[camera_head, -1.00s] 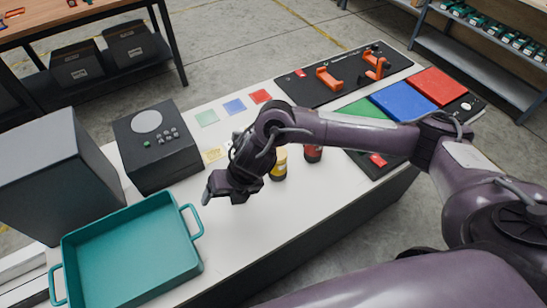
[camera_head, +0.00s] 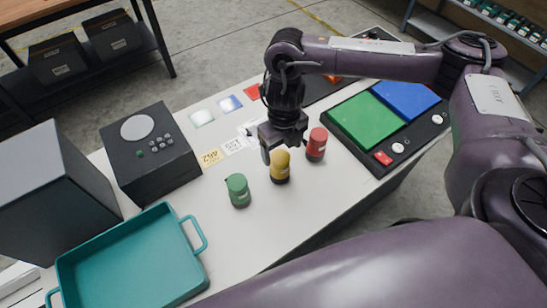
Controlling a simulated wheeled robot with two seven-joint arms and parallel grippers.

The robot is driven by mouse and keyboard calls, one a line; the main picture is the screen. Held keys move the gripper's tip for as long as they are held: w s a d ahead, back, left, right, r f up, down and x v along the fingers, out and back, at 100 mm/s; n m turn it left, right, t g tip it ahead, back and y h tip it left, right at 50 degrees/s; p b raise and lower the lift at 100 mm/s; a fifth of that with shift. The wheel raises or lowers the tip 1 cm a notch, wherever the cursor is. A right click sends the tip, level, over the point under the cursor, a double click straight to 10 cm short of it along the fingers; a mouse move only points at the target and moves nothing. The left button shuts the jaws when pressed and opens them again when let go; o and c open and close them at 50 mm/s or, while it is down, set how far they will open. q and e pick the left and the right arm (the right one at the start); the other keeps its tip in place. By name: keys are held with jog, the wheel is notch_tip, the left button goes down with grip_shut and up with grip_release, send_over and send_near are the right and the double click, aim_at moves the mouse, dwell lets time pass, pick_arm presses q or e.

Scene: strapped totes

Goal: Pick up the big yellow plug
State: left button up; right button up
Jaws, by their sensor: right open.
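The yellow plug (camera_head: 280,167) stands upright on the white table (camera_head: 262,222), between a green plug (camera_head: 238,190) on its left and a red plug (camera_head: 316,145) on its right. My right gripper (camera_head: 276,150) points down at the top of the yellow plug and is open. Its fingers overlap the plug's upper part in the picture; I cannot tell whether they touch it. My left gripper is not in view.
A teal tray (camera_head: 201,232) lies at the front left. A black box with a dial (camera_head: 152,165) and a grey box (camera_head: 75,187) stand behind it. A panel with green (camera_head: 364,122) and blue (camera_head: 405,99) squares lies at the right.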

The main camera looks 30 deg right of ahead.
aim_at(281, 156)
jog(key=shift+w+a+f, duration=0.1)
jog(key=shift+w+f, duration=0.25)
jog(key=shift+f, duration=0.45)
jog(key=shift+s+f+b, duration=0.15)
jog(key=shift+f+b, duration=0.15)
jog(key=shift+s+f, duration=0.3)
jog(key=shift+f, duration=0.6)
jog(key=f, duration=0.2)
jog(key=f+b, duration=0.1)
jog(key=shift+w+a+f, duration=0.1)
jog(key=shift+w+a, duration=0.1)
jog(key=shift+w, duration=0.05)
jog(key=shift+f, duration=0.2)
jog(key=c, duration=1.2)
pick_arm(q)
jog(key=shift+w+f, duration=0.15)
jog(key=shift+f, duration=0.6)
pick_arm(e)
jog(key=shift+c, duration=0.3)
jog(key=shift+r, duration=0.2)
